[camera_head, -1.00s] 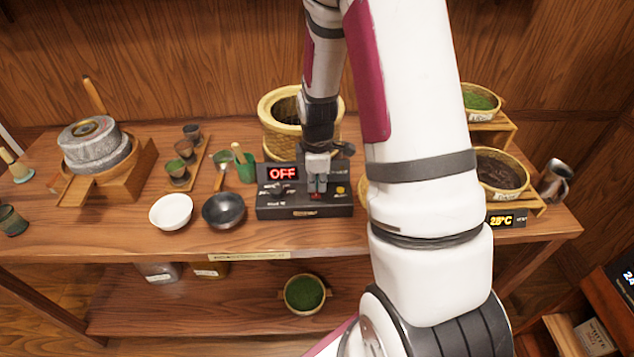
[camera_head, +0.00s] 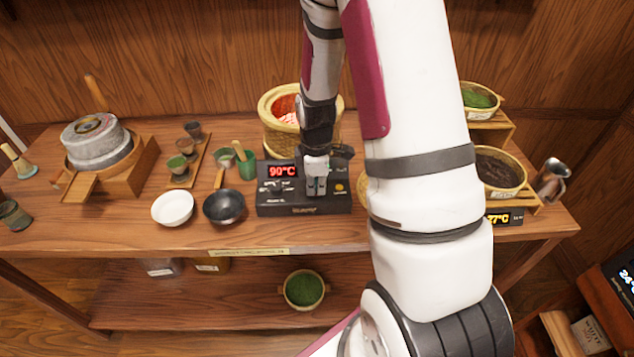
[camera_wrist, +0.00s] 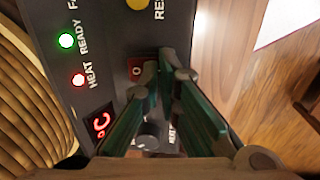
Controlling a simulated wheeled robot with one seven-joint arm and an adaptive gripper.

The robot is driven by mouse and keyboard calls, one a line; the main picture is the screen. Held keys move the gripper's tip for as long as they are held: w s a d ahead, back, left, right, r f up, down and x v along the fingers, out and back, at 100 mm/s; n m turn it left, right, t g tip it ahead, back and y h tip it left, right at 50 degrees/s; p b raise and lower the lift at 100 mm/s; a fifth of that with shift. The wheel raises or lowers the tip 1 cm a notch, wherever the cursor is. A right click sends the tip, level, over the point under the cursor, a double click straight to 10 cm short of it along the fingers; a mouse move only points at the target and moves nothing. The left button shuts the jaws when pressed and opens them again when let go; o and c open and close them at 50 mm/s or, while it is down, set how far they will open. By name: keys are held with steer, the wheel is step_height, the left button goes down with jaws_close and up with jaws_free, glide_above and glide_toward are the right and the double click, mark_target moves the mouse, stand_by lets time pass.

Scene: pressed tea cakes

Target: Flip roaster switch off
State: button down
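The roaster's black control box (camera_head: 275,208) stands on the table, with a red display (camera_head: 282,171) reading 90°C. In the wrist view the panel (camera_wrist: 100,20) shows a lit green READY light (camera_wrist: 66,40) and a lit red HEAT light (camera_wrist: 78,80). A red switch marked 0 (camera_wrist: 136,70) lies beside my gripper's fingertips and is partly hidden by them. My gripper (camera_head: 317,192) points down over the right half of the box. The woven roaster basket (camera_head: 270,125) glows red inside.
A white bowl (camera_head: 172,208) and a black bowl (camera_head: 223,207) stand left of the box. A green cup (camera_head: 247,168) and a wooden rack of cups (camera_head: 190,172) are behind them. A stone mill (camera_head: 95,150) is far left. Baskets on a wooden stand (camera_head: 500,172) are right.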

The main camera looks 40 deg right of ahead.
mark_target(316, 194)
step_height(316, 194, up, 14)
steer(key=p, duration=0.1)
steer(key=shift+s, duration=0.2)
steer(key=p, duration=0.3)
steer(key=shift+a+r, duration=0.2)
steer(key=shift+r, duration=0.15)
steer(key=shift+w+f+p, duration=0.15)
steer(key=shift+w+p, duration=0.15)
steer(key=shift+p, duration=0.15)
steer(key=f, duration=0.4)
steer(key=w+f+p, duration=0.1)
steer(key=f, duration=0.8)
steer(key=shift+w+d+f+p, duration=0.15)
steer(key=shift+d+f+p, duration=0.15)
steer(key=shift+d, duration=0.1)
steer(key=shift+f, duration=0.15)
